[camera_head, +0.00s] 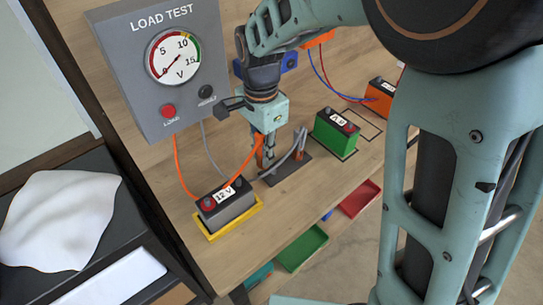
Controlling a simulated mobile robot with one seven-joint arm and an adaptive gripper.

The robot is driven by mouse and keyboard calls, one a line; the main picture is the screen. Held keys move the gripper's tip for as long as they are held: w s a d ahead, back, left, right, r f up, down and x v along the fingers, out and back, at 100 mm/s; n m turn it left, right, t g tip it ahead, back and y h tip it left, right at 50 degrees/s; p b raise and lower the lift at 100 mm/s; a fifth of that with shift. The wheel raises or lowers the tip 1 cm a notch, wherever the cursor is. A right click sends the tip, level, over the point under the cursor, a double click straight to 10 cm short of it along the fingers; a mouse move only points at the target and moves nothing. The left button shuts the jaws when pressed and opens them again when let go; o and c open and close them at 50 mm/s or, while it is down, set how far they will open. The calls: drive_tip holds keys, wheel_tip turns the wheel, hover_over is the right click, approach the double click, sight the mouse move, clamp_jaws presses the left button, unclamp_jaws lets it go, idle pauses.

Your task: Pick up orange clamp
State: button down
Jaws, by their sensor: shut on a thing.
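The orange clamp (259,143) is at the end of an orange cable, at the dark holder on the wooden bench. My gripper (266,150) points down over the holder (288,171) and is shut on the orange clamp. The fingers hide most of the clamp, and I cannot tell whether it is still touching the holder. A grey clamp (299,143) on a grey cable stands in the holder just right of my gripper.
The grey load tester (187,100) stands left of my gripper. A 12 V battery (226,203) sits in a yellow tray in front. A green battery (335,133) and an orange battery (380,97) stand to the right. Coloured bins (301,247) lie below the bench edge.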

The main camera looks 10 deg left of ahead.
drive_tip(key=s+a+r, duration=0.1)
drive_tip(key=s, duration=0.2)
drive_tip(key=s+a+r, duration=0.1)
drive_tip(key=s+r, duration=0.1)
drive_tip(key=s+a+r+b, duration=0.1)
drive_tip(key=s+a, duration=0.1)
drive_tip(key=s, duration=0.1)
drive_tip(key=shift+s+a+r, duration=0.1)
drive_tip(key=shift+s+r, duration=0.25)
drive_tip(key=shift+r, duration=0.1)
